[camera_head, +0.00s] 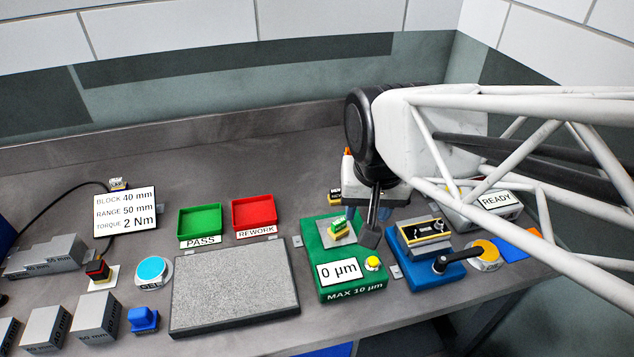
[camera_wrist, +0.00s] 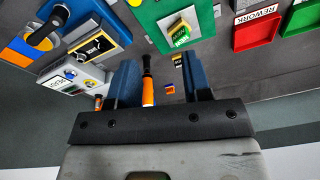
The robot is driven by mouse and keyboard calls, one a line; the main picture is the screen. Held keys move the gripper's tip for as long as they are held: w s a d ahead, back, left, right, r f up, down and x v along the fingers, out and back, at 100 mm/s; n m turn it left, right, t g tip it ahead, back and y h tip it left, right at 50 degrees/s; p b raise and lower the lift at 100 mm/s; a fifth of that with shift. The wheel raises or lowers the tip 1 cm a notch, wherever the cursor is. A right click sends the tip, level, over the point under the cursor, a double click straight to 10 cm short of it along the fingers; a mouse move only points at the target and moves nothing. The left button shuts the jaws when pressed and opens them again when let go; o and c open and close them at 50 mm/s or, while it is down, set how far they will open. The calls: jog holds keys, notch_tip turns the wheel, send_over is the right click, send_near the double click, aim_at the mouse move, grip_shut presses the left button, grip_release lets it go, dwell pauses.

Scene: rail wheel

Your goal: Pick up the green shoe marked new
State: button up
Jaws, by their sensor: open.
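A small green block with a pale label and a yellow edge, which may be the shoe, sits on a grey plate on the green gauge stand; it shows in the head view (camera_head: 339,228) and in the wrist view (camera_wrist: 179,31). Its lettering is too small to read surely. My gripper (camera_head: 374,213) is just right of and behind that block in the head view, apart from it. In the wrist view its blue fingers (camera_wrist: 158,62) are spread, with nothing held. An orange-handled tool (camera_wrist: 148,92) shows between them, lying beyond. A small dark label (camera_head: 334,196) is partly hidden beside my gripper.
The green stand (camera_head: 320,253) reads 0 µm. Left are a grey slab (camera_head: 235,290), a green PASS tray (camera_head: 200,220) and a red REWORK tray (camera_head: 254,213). Right are a blue fixture with black lever (camera_head: 425,273) and a READY box (camera_head: 497,202).

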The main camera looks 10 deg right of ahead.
aim_at(339, 221)
jog(key=shift+w+a+f+m+g, duration=0.3)
jog(key=shift+w+f+m, duration=0.55)
jog(key=shift+w+m, duration=0.8)
jog(key=shift+w+a+f+m+g, duration=0.15)
jog(key=shift+w+f+m+g, duration=0.3)
jog(key=shift+w+f+m, duration=0.8)
jog(key=shift+w+a+f+m+g, duration=0.3)
jog(key=shift+w+f+m, duration=0.2)
jog(key=shift+w+m, duration=1.5)
jog(key=shift+s+f+m, duration=0.1)
jog(key=shift+s+m, duration=0.2)
jog(key=shift+s, duration=0.05)
jog(key=shift+f, duration=1.2)
jog(key=shift+f, duration=0.1)
jog(key=shift+s+f, duration=0.15)
jog(key=shift+f, duration=2.35)
jog(key=shift+c, duration=0.4)
